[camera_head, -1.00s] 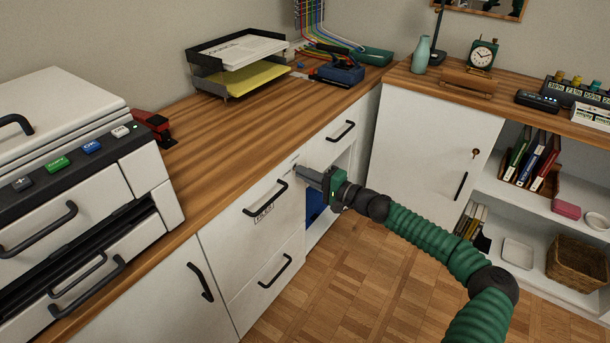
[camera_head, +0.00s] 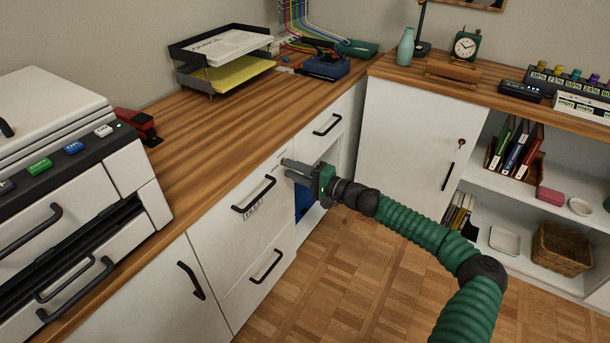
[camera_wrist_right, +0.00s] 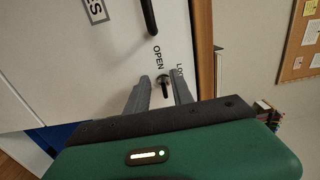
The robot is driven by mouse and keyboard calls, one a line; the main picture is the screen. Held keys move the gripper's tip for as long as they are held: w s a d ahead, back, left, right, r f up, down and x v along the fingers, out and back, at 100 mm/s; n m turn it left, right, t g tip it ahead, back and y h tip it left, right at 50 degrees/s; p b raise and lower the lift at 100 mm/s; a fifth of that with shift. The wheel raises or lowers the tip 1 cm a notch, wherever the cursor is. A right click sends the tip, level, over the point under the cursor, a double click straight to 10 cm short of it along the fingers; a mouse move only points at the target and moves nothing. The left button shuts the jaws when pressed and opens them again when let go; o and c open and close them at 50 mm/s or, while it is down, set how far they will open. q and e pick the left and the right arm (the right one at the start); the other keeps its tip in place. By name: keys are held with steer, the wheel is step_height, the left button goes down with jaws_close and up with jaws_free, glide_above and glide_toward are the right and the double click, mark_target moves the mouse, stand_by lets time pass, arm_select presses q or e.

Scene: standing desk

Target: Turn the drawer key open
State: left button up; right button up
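The drawer key (camera_wrist_right: 164,86) is a small dark piece in a round lock on the white drawer front (camera_wrist_right: 110,62). The printed words OPEN and a partly hidden LOCK are beside it in the right wrist view. My right gripper (camera_wrist_right: 160,82) is open, with one grey finger on each side of the key. I cannot tell whether either finger touches it. In the head view my right gripper (camera_head: 284,166) is at the upper right corner of the labelled drawer (camera_head: 232,232), and it hides the lock there. My left gripper is not in view.
The drawer's black handle (camera_head: 252,196) is just left of my gripper. The wooden desktop edge (camera_head: 235,178) runs close above. A cabinet door (camera_head: 412,140) at the right has its own key (camera_head: 461,146). The floor (camera_head: 340,270) below is clear.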

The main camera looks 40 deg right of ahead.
steer(key=p+v, duration=0.5)
steer(key=v, duration=1.1)
steer(key=shift+s, duration=0.25)
